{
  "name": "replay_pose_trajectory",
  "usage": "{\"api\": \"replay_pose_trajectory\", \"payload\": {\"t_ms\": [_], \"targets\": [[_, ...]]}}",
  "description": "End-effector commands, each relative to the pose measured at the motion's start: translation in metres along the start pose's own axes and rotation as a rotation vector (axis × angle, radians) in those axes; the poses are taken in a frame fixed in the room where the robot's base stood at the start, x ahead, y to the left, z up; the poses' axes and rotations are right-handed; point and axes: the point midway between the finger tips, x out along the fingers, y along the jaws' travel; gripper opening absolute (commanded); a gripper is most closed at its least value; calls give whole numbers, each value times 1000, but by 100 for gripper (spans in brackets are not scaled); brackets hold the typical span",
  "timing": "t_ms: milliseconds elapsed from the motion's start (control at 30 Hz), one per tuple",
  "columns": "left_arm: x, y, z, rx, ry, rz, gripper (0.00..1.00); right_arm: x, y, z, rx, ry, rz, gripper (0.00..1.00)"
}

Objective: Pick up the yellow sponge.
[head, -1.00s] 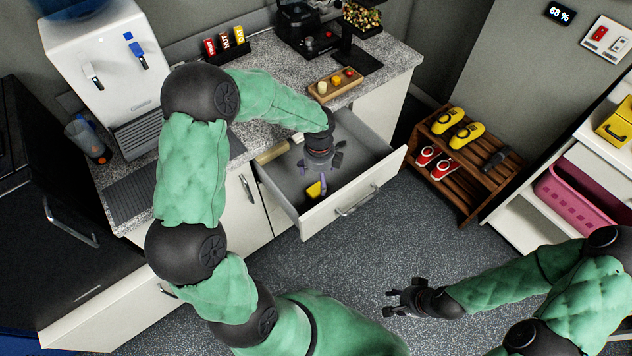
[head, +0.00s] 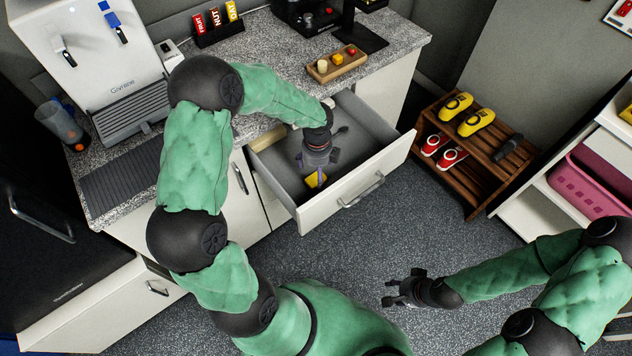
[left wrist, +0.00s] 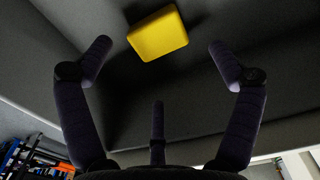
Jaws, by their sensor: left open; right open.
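The yellow sponge (head: 316,179) lies on the floor of the open drawer (head: 392,150), near its front. My left gripper (head: 318,172) is inside the drawer, pointing down just above the sponge and partly covering it in the head view. In the left wrist view the sponge (left wrist: 158,33) shows ahead of the open fingers of the left gripper (left wrist: 160,55). It lies between their lines, a little beyond the tips and apart from them. My right gripper (head: 392,290) is open and empty over the floor at the lower right.
The drawer walls stand close around my left gripper. A granite counter (head: 120,170) above holds a water dispenser (head: 95,60) and a wooden tray (head: 338,66). A shoe rack (head: 470,160) stands right of the drawer. The grey floor (head: 400,230) in front is clear.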

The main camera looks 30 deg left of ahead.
Motion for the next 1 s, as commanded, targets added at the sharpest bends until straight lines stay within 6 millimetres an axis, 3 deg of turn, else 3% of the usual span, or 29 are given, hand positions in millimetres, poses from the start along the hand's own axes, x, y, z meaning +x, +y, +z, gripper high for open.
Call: {"api": "replay_pose_trajectory", "payload": {"t_ms": [267,600,833,867,1000], "targets": [[21,-1,2,0,-1,-1,91,10,4,0,0,0,0,43],[63,-1,7,-1,0,0,91,33,12,-1,0,0,0,43],[63,-1,7,-1,-1,-1,91,32,11,-1,0,0,0,43],[63,-1,7,-1,-1,-1,88,32,11,-1,0,0,0,43],[63,-1,7,0,-1,-1,55,32,11,-1,0,0,0,43]]}}
